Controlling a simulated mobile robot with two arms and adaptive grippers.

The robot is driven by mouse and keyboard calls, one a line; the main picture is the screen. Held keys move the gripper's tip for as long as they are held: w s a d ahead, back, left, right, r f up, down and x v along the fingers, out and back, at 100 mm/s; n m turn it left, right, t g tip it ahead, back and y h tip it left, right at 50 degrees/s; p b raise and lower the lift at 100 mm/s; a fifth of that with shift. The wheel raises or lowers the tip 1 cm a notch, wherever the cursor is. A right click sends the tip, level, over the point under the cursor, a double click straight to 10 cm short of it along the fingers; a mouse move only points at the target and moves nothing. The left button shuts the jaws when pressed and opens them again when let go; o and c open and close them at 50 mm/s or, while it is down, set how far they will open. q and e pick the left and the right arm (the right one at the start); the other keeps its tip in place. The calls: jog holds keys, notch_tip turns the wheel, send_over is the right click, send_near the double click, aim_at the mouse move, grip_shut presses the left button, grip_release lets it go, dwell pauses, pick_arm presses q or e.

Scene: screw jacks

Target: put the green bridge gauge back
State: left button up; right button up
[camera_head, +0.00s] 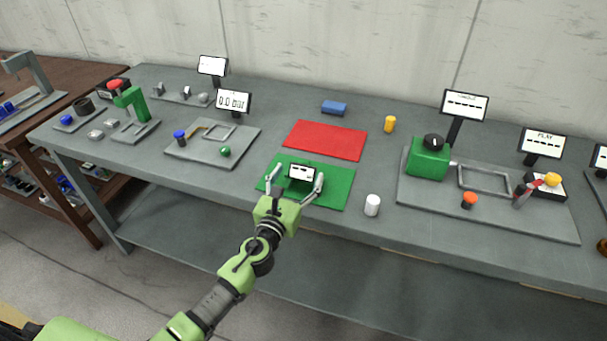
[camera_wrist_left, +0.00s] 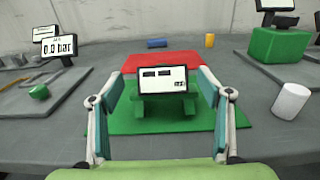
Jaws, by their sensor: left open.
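The green bridge gauge (camera_wrist_left: 163,107) stands on the green mat (camera_wrist_left: 122,121), its small black-framed display facing me in the left wrist view. In the head view its display (camera_head: 302,173) shows over the same mat (camera_head: 335,190), while its green body blends with the mat. My left gripper (camera_head: 296,175) is open, with one finger to each side of the gauge. In the left wrist view the fingers (camera_wrist_left: 160,88) stand apart from the display, with gaps on both sides. I cannot tell how far ahead of the fingertips the gauge is. My right gripper is not in view.
A red mat (camera_head: 326,139) lies behind the green one. Grey fixture plates flank the mats, the left with a pressure display (camera_head: 234,102), the right with a green box (camera_head: 428,160).

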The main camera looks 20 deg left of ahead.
aim_at(302, 168)
pick_arm(q)
jog(key=w, duration=0.4)
jog(key=shift+w+d, duration=0.1)
jog(key=shift+d, duration=0.15)
jog(key=shift+r, duration=0.1)
jog(key=c, duration=1.5)
jog(key=shift+c, duration=0.7)
jog(key=shift+r, duration=0.15)
